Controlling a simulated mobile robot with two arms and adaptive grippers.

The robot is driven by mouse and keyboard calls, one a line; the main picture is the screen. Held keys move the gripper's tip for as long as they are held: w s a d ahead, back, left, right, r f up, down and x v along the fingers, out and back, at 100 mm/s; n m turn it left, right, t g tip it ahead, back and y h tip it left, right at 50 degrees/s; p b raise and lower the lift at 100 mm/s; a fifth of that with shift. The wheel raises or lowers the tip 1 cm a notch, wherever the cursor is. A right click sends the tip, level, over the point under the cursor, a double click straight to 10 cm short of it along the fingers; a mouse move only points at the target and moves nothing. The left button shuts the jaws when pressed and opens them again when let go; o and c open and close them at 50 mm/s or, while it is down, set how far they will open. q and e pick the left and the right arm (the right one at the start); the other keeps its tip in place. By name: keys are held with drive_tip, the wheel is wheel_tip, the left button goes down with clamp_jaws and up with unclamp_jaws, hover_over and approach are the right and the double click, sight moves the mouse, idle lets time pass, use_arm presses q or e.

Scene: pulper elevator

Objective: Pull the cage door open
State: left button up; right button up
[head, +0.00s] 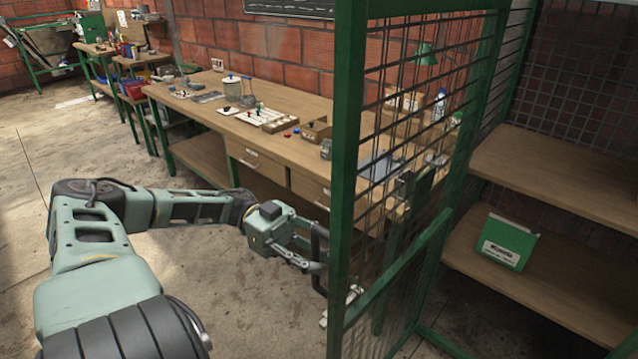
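The cage door (346,170) is a green metal frame with dark wire mesh. Its near upright stands right of the middle in the head view, and the panel runs back to the right. It appears to stand open, with the shelves inside in plain view beside it. A black upright handle (319,246) is on the left side of the near upright. My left gripper (311,261) is at this handle, with its fingers reaching to it. The fingertips partly merge with the dark handle, so I cannot tell whether they are closed around it. My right gripper cannot be made out.
A long wooden workbench (290,105) with drawers and small items runs along the brick wall behind the door. Inside the cage, wooden shelves (560,170) hold a green box (507,243). Bare concrete floor (225,310) is free left of the door.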

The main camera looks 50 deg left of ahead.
use_arm(q)
drive_tip(key=s+a, duration=0.2)
drive_tip(key=a, duration=1)
idle(0.6)
